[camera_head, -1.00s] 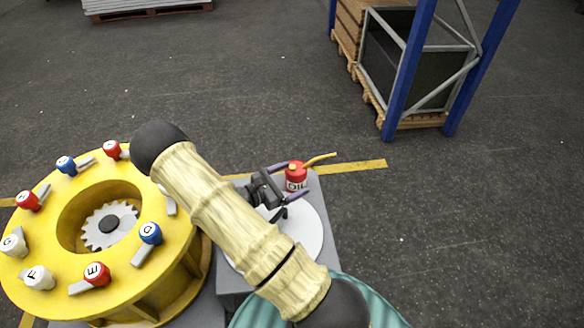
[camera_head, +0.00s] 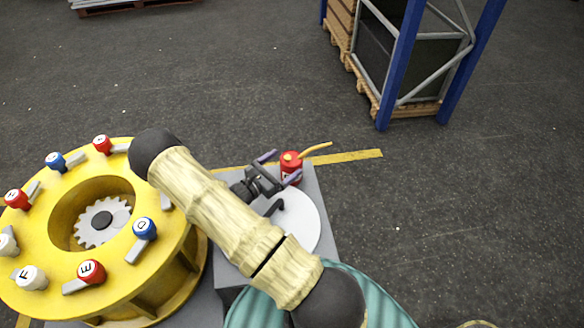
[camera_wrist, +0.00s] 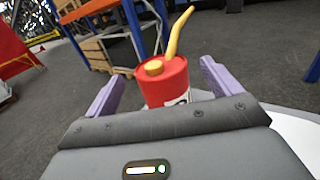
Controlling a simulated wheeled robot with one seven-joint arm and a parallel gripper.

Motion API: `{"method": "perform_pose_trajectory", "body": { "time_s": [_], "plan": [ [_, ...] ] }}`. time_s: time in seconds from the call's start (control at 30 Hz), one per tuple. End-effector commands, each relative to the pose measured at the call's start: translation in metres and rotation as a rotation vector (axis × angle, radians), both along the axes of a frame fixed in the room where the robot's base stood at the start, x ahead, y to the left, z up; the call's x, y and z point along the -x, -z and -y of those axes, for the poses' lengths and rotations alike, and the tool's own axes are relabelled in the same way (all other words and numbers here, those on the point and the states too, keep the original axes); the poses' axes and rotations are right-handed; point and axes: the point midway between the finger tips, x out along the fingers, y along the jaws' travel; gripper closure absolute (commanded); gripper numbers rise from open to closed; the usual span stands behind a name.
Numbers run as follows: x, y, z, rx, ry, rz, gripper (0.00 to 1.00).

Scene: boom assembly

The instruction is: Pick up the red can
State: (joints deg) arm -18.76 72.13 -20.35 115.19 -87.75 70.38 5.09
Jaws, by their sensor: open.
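The red can (camera_head: 290,161) is an oil can with a yellow cap and a yellow spout pointing right. It stands upright at the far end of the grey stand, beyond the round white plate (camera_head: 294,222). My gripper (camera_head: 279,166) is open, with its two purple fingers on either side of the can. In the wrist view the can (camera_wrist: 164,80) sits between the spread fingers of my gripper (camera_wrist: 160,88), with a gap visible on each side. The can's lower part is hidden behind the gripper body there.
A yellow round fixture (camera_head: 60,290) with lettered red, blue and white knobs stands left of the stand. A blue-posted rack (camera_head: 402,70) with a crate is at the back right. The dark floor (camera_head: 450,200) on the right is clear.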

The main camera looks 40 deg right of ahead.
Motion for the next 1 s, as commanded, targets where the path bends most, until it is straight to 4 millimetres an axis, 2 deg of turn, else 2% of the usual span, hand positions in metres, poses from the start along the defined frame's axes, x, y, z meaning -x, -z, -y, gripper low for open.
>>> {"method": "perform_pose_trajectory", "body": {
  "time_s": [0.07,0.4,0.73,1.0],
  "plan": [
    [0.0,-0.001,0.008,0.0,0.004,0.0,0.1],
    [0.0,-0.001,0.012,0.0,0.007,0.001,0.1],
    [-0.006,-0.002,0.053,0.0,0.006,0.0,0.1],
    [-0.007,0.0,0.058,0.0,0.002,0.001,0.1]
  ]
}}
